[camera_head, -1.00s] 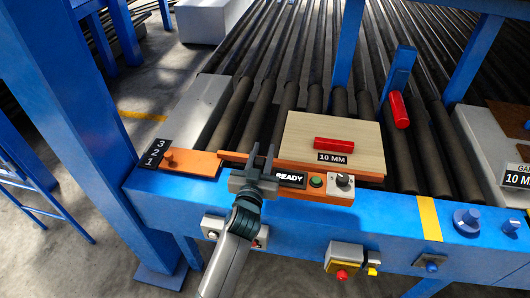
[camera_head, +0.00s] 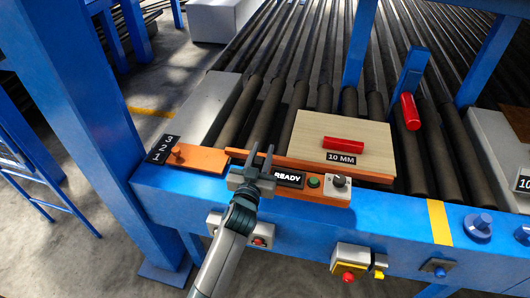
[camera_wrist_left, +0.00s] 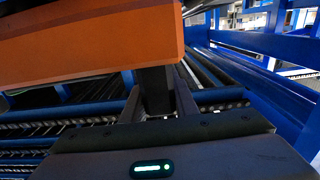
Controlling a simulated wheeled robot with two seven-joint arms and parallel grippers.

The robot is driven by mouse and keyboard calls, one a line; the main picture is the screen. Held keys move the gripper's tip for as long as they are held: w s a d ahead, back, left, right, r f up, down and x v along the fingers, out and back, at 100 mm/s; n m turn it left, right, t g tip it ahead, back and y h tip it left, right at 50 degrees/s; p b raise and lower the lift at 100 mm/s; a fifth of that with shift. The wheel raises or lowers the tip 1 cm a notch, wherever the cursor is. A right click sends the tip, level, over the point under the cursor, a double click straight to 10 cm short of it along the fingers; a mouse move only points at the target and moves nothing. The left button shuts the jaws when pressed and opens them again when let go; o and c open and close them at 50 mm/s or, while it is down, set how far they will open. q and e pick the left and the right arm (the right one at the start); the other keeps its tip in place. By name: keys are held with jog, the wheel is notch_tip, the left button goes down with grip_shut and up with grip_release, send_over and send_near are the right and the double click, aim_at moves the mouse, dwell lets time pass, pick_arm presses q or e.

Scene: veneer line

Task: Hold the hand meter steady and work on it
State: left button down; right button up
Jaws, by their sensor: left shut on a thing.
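The hand meter (camera_head: 310,191) is an orange bar with a dark READY display (camera_head: 289,178), a green button (camera_head: 314,182) and a grey knob panel at its right end. My left gripper (camera_head: 262,160) is at the meter's left end and shut on it; the fingers hide the grip itself. In the left wrist view, a large orange body (camera_wrist_left: 100,45) fills the upper left beside the dark fingers (camera_wrist_left: 165,92). My right gripper is not in view.
A pale board (camera_head: 352,140) with a red cylinder (camera_head: 343,145) and a 10 MM label lies behind the meter. An orange plate with a peg (camera_head: 195,158) is to the left. The blue frame edge (camera_head: 390,215) carries knobs and a yellow switch box. Rollers (camera_head: 290,60) run behind.

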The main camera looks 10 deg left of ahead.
pick_arm(q)
jog(key=w+a+f+b, duration=0.1)
jog(key=a+f, duration=0.1)
jog(key=a+f+b, duration=0.1)
jog(key=a+f, duration=0.1)
jog(key=w+a+f+b, duration=0.1)
jog(key=a+f+b, duration=0.1)
jog(key=a, duration=0.1)
jog(key=shift+w+f, duration=0.3)
jog(key=shift+a, duration=0.1)
dwell(1.6)
jog(key=shift+f+b, duration=0.3)
jog(key=shift+f, duration=0.05)
dwell(0.8)
jog(key=shift+f, duration=0.25)
dwell(1.1)
